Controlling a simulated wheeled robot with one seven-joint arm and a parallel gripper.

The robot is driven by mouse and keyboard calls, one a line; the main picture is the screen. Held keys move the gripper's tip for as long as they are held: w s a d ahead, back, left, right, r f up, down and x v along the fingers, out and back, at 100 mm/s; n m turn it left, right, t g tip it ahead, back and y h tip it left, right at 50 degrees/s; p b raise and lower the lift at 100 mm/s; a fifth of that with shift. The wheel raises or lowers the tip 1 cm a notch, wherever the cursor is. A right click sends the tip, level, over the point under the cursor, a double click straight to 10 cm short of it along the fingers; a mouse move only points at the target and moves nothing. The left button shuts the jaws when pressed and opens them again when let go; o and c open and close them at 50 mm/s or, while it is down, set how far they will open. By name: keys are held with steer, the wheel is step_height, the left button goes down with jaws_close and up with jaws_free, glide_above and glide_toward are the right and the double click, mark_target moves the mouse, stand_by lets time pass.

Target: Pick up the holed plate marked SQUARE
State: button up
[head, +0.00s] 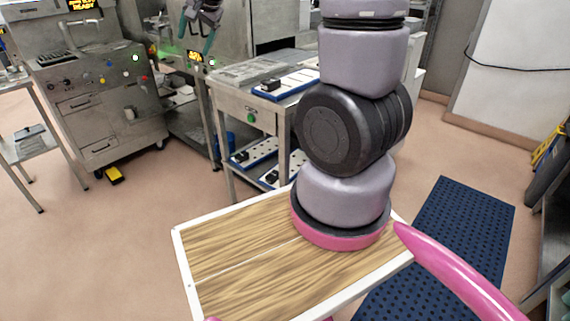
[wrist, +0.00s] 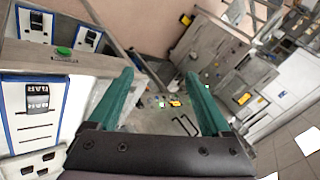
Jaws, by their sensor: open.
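No plate with a readable SQUARE mark shows in either view. In the wrist view, a white plate in a blue-edged tray (wrist: 33,120) at the left carries a label that seems to read BAR. White holed plates with dark blocks lie on lower blue-edged trays (head: 254,153) under the steel table in the head view; their marks are too small to read. My gripper (wrist: 160,80) is open and empty, with teal fingers apart. In the head view it hangs high at the top (head: 203,22), left of and above the table.
The steel table (head: 233,103) has a green button (head: 251,118) on its front and a tray with a dark block on top. A steel machine (head: 95,85) stands at the left. A blue mat (head: 455,235) lies at the right. Open floor lies at the left.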

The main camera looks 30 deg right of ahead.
steer(key=w+f+m+h, duration=0.1)
steer(key=w+f, duration=0.3)
steer(key=f, duration=0.3)
steer(key=w+f+m+h, duration=0.1)
steer(key=w+f+h, duration=0.1)
steer(key=w+f, duration=0.35)
steer(key=m+g+h, duration=0.2)
steer(key=h, duration=1)
glide_toward(270, 176)
steer(key=w+d, duration=0.1)
steer(key=x, duration=1.1)
steer(key=shift+s+d+f, duration=0.2)
steer(key=shift+s+f, duration=0.05)
steer(key=shift+f, duration=0.1)
jaws_close()
